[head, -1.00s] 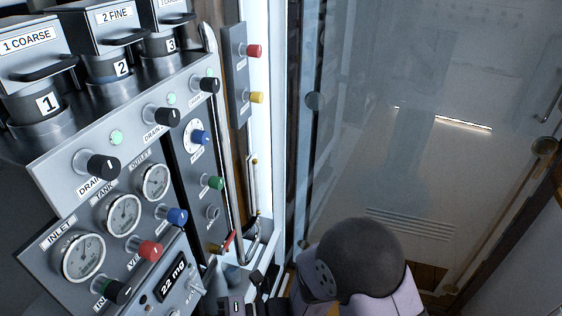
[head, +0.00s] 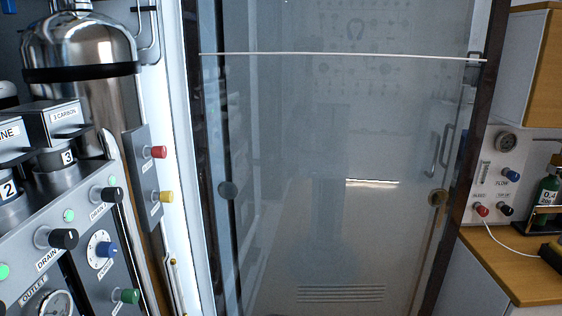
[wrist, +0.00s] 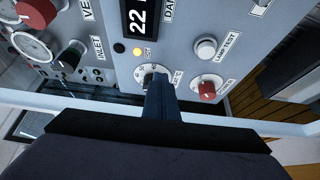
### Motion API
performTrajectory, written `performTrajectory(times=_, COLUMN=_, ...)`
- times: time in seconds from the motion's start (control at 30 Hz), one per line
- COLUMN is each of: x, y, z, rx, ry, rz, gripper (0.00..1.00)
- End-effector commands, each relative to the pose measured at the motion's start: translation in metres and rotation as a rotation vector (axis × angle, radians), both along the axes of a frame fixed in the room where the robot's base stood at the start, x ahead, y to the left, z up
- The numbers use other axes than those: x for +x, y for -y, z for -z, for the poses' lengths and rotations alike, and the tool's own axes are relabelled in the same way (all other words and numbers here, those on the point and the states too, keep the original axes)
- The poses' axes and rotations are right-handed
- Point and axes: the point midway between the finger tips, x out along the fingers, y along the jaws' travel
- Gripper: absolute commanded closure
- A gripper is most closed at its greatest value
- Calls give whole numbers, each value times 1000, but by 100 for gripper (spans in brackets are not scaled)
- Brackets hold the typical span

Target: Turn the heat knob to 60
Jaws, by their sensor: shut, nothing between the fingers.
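In the wrist view my gripper (wrist: 157,84) is shut and empty, pointing at a grey panel. Its dark blue fingers overlap the lower part of a round white dial (wrist: 147,74) with numbers. The label beside that dial is partly hidden, so I cannot tell whether it is the heat knob, nor its setting or whether the fingers touch it. A red knob (wrist: 207,88) on a white dial sits to its right, its label too small to read.
In the wrist view, a lamp-test button (wrist: 205,47), a digital display (wrist: 139,19) and a lit amber lamp (wrist: 137,51) surround the dial. Dark knob (wrist: 69,56) stands at left. The head view shows a large glass door (head: 330,180) and wooden counter (head: 525,265) at right.

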Motion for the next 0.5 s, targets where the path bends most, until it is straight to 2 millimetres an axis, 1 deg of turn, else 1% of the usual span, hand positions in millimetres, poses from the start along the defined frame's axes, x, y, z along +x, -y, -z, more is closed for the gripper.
performTrajectory(times=0.03, x=-3, y=1, z=0, rx=0, ry=-1, rz=-10, gripper=100)
performTrajectory(times=0.3, x=5, y=0, z=1, rx=0, ry=-1, rz=-6, gripper=100)
performTrajectory(times=0.5, x=6, y=1, z=2, rx=1, ry=0, rz=-4, gripper=100)
